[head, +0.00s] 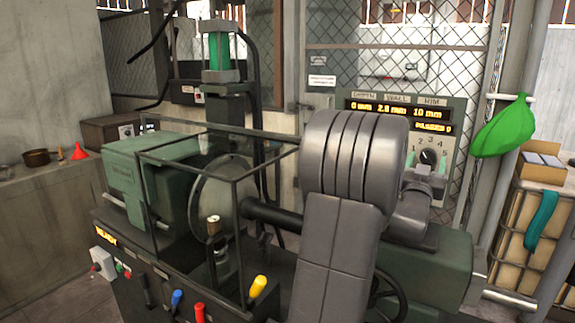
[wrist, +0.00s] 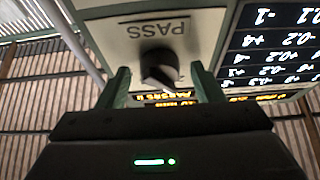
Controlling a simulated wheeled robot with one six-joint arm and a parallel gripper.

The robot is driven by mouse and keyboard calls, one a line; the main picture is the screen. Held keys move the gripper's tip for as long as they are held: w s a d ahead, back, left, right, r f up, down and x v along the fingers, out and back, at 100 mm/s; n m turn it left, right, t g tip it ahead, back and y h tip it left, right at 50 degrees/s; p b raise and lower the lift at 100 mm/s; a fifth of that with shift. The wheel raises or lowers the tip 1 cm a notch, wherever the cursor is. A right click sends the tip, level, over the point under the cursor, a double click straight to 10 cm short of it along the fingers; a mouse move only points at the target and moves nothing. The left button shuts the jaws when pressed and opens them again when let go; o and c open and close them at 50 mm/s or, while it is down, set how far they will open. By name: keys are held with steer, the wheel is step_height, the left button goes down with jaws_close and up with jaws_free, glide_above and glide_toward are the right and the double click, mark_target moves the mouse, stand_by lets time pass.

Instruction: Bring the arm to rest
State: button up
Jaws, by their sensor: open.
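My arm fills the middle of the head view, its large grey links hiding part of the machine behind. My gripper (head: 426,164) is at the control panel (head: 454,112), with its two green fingers on either side of a dark rotary knob (head: 428,157). In the wrist view my gripper (wrist: 162,84) is open, with a finger to the left and right of the knob (wrist: 158,70) and visible gaps between. The knob sits below an upside-down PASS label. Whether a fingertip touches the panel I cannot tell.
The green spinning machine (head: 122,160) has a wire-frame guard and a lit READY sign. Red, blue and yellow-handled levers (head: 257,287) stand at its front. The panel display (head: 397,109) reads 0 mm, 2.8 mm, 10 mm. A green bag (head: 503,127) hangs at right.

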steer(key=shift+s+a+f+b, duration=0.4)
steer(key=shift+s+f+b, duration=0.2)
steer(key=shift+s+b, duration=0.1)
steer(key=s+a+b, duration=0.2)
steer(key=s+a, duration=0.4)
steer(key=s, duration=0.4)
steer(key=shift+a, duration=0.1)
